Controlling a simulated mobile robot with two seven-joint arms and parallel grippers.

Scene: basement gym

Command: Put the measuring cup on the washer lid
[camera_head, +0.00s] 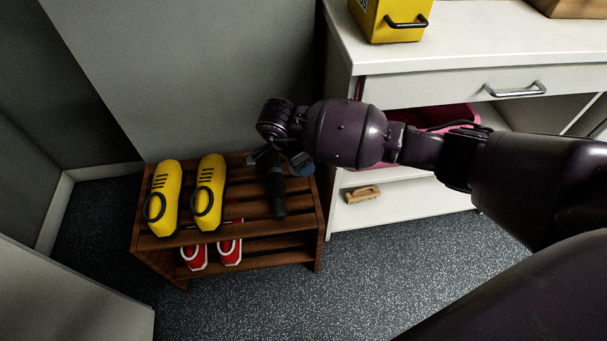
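My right arm comes in from the right and reaches across to the shoe rack. Its gripper (278,163) points down over the right part of the rack's top shelf. The wrist hides most of the fingers, so I cannot tell whether they are open or shut. A dark, flashlight-like object (278,199) lies on the slats below the gripper; I cannot tell whether they touch. A small blue piece (301,164) shows beside the gripper; I cannot tell what it is. I cannot make out a measuring cup or a washer lid. My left gripper is not in view.
The wooden rack (268,237) holds yellow shoes (209,185) on top and red shoes (230,250) below. A white cabinet (440,62) with a yellow box (391,20), a pink container (455,117) and a brush (362,195) stands right. Speckled floor in front is clear.

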